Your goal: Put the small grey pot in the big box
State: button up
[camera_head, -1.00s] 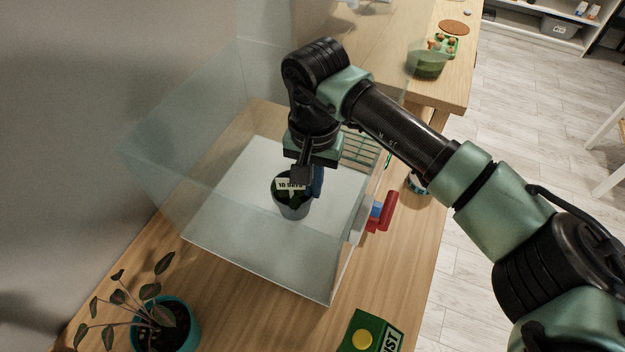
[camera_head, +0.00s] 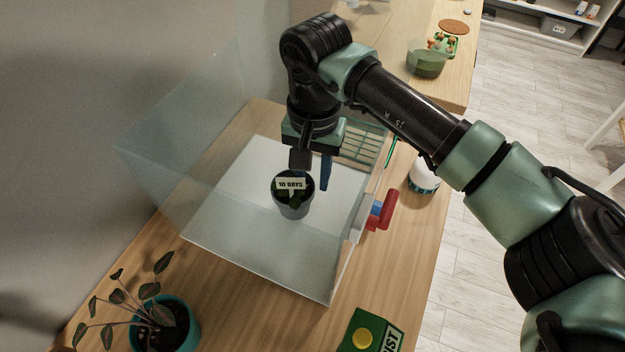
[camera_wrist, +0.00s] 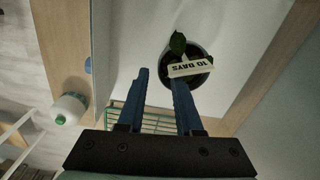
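The small grey pot (camera_head: 293,206) stands upright on the white floor of the big clear box (camera_head: 254,262). It holds a small plant and a white label reading "10 DAYS" (camera_head: 290,184). In the wrist view the pot (camera_wrist: 204,77) lies beyond the fingertips, slightly to the right. My gripper (camera_head: 313,178) is just above and behind the pot, inside the box. Its two blue fingers (camera_wrist: 160,82) are apart with nothing between them. The pot's far side is partly hidden by the plant and label.
A teal pot with a dark-leaved plant (camera_head: 165,325) stands at the front left. A green packet (camera_head: 368,332) lies at the front. A red and blue object (camera_head: 382,211) and a white bottle (camera_head: 424,177) are by the box's right side. A green rack (camera_head: 362,146) is behind.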

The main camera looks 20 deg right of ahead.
notch_tip(320, 180, up, 10)
jog(key=shift+f+b, duration=0.2)
jog(key=shift+b, duration=0.1)
jog(key=shift+d, duration=0.1)
